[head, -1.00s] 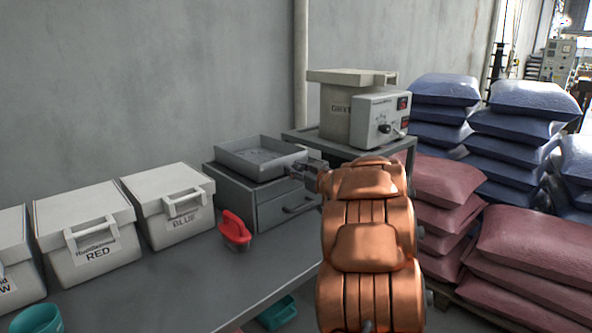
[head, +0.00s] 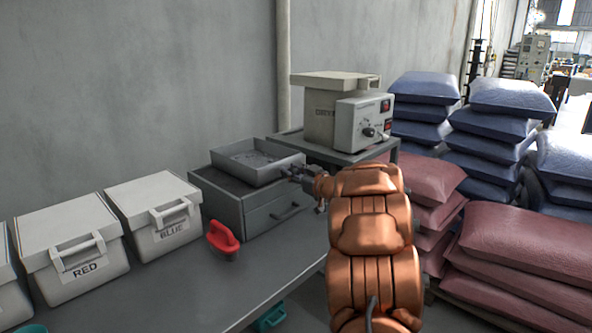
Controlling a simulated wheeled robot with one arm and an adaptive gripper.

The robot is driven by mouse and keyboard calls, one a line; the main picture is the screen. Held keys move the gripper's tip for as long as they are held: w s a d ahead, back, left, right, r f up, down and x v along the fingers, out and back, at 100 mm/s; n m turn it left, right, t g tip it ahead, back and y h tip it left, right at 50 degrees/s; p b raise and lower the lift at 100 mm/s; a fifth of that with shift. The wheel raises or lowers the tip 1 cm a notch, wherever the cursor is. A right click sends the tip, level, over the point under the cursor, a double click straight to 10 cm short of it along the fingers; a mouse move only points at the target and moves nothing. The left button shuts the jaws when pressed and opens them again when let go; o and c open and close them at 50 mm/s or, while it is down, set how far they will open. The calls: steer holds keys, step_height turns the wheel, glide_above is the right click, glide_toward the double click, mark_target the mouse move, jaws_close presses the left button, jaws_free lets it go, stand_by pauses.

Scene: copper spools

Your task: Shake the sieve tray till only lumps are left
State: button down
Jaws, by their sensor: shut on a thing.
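The sieve tray (head: 232,168) is a shallow grey square pan, held over the top of a grey drawer box (head: 208,185). I cannot tell whether it touches the box. My gripper (head: 297,172) is shut on the tray's right side, partly hidden by my copper-coloured arm. Something faint shows on the tray floor, too small to tell as powder or lumps.
White lidded bins marked RED (head: 75,262) and BLUE (head: 160,225) stand on the grey table (head: 190,292) to the left. A red-handled scoop (head: 223,238) lies before the box. A machine (head: 362,122) stands behind. Stacked red sacks (head: 520,250) and blue sacks (head: 500,125) fill the right.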

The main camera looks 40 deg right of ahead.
steer(key=c, duration=0.8)
jaws_free()
steer(key=shift+s, duration=0.1)
steer(key=s, duration=1.2)
steer(key=shift+w+a, duration=0.1)
